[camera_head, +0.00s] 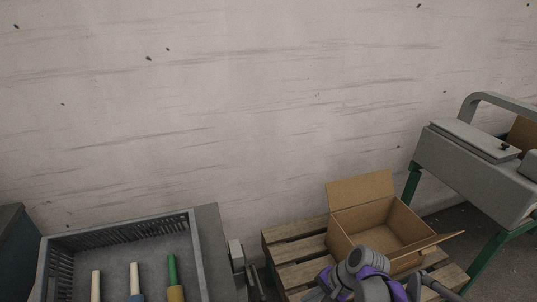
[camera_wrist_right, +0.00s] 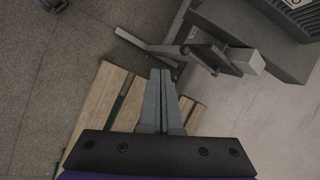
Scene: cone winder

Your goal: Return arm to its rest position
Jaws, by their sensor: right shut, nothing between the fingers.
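My right gripper (camera_wrist_right: 162,75) shows in the right wrist view with its two grey fingers together and nothing between them. It is over the slatted wooden pallet (camera_wrist_right: 96,110). In the head view my purple and grey right arm is at the bottom edge, in front of the open cardboard box (camera_head: 362,192) on the pallet (camera_head: 290,252). The arm hides part of the box's near side. My left gripper is in neither view.
A grey post with a bracket (camera_head: 237,256) is between crate and pallet. A grey machine on green legs (camera_head: 470,165) stands at the right. A pale wall closes off the back.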

